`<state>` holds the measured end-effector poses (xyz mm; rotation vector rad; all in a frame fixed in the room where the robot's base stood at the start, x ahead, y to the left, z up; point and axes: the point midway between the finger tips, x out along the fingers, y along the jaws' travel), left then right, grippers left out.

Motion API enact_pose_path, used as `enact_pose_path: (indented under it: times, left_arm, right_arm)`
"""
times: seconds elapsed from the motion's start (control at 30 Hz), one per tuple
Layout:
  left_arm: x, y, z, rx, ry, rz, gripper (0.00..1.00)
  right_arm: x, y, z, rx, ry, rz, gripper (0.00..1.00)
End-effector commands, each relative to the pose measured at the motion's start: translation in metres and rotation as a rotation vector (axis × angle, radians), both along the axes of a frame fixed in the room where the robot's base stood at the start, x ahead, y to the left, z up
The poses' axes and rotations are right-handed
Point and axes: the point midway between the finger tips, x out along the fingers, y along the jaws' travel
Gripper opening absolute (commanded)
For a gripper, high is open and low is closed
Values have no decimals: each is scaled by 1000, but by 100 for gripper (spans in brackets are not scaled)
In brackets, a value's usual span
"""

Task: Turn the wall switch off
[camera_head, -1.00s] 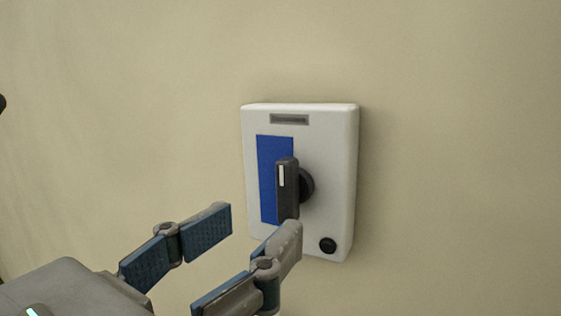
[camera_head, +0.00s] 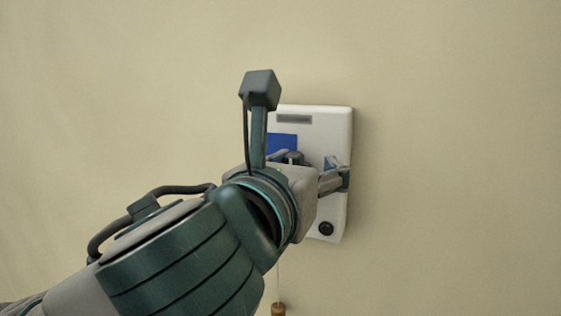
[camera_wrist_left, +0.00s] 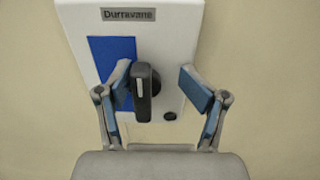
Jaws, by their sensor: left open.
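The wall switch is a white box (camera_head: 333,213) with a blue panel (camera_head: 283,141), a grey label plate and a small black round button, fixed to the wall. Its dark knob, with a white mark, is mostly hidden in the head view. In the left wrist view the knob (camera_wrist_left: 143,92) points upright in front of the white box (camera_wrist_left: 178,45). My left gripper (camera_head: 308,160) is open at the switch. In the left wrist view its fingers (camera_wrist_left: 157,77) stand on both sides of the knob, the left one close to it, the right one clearly apart. I cannot tell whether the left finger touches.
The plain beige wall (camera_head: 450,150) is bare around the switch. A small brown piece (camera_head: 278,309) hangs on a thin cord at the bottom of the head view, below my wrist.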

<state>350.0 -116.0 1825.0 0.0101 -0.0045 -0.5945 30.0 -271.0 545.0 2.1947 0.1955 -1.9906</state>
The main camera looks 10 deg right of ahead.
Motion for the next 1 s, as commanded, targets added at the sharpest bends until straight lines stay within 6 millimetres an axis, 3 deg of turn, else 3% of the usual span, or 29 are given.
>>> enact_pose_path:
  times: [0.1,0.23,0.4,0.43,0.7,1.0]
  left_arm:
    - [2,2,1,-3,-1,-2,46]
    - [1,-1,1,-1,-2,1,46]
    - [1,-7,0,4,0,4,4]
    - [1,-7,0,4,0,4,0]
    - [1,-6,-1,2,1,0,0]
    - [3,-4,-2,-48,40,2,0]
  right_arm:
    - [-13,16,0,19,17,0,40]
    - [-10,35,0,41,13,1,40]
    - [5,39,0,46,-8,4,40]
    - [6,37,0,44,-10,5,40]
    - [0,12,0,14,-1,1,40]
    - [0,20,0,24,0,-1,40]
